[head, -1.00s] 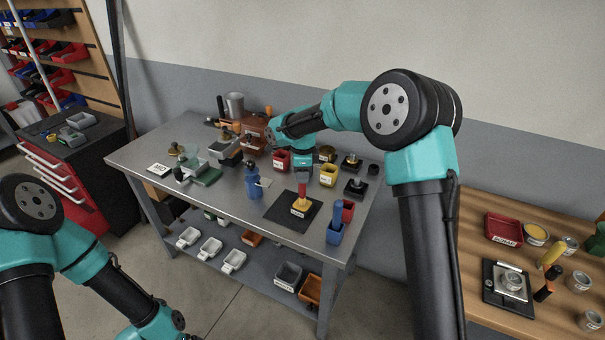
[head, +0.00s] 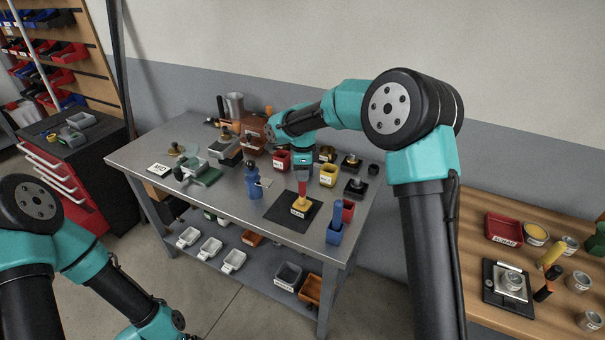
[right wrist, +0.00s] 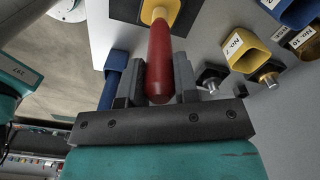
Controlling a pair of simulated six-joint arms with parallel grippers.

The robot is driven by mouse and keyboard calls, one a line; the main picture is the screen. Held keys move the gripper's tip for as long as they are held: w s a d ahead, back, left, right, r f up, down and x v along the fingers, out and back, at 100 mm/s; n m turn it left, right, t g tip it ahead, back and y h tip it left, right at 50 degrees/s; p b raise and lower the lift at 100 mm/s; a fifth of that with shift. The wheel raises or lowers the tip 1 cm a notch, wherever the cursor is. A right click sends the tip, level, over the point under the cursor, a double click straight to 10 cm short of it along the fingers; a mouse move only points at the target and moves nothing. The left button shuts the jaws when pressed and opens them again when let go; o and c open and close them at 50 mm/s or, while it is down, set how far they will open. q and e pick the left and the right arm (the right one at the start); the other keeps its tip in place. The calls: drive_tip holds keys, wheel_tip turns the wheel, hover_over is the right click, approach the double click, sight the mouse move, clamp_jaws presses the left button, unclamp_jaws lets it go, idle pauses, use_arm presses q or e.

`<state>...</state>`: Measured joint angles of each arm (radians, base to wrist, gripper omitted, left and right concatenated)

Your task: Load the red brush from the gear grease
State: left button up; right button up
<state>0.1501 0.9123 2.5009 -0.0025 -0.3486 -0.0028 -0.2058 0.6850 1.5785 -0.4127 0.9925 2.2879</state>
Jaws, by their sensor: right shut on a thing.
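The red brush (head: 303,188) stands about upright, its lower end at a yellow pot (head: 299,209) on a black mat (head: 279,211). My right gripper (head: 303,176) is shut on the brush's red handle from above. In the right wrist view the handle (right wrist: 159,62) lies between the two fingers, and its far end meets the yellow pot (right wrist: 160,9). The brush tip is hidden, and I cannot tell whether it touches grease. My left arm shows at lower left, but its gripper is out of frame.
A blue holder (head: 334,234) with a blue handle and a red cup (head: 348,209) stand right of the mat. A blue bottle (head: 252,182) stands left of it. A yellow bin (head: 328,176) and a red bin (head: 282,161) are behind. The table's front left is clear.

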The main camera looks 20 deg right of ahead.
drive_tip(key=shift+r, duration=3.1)
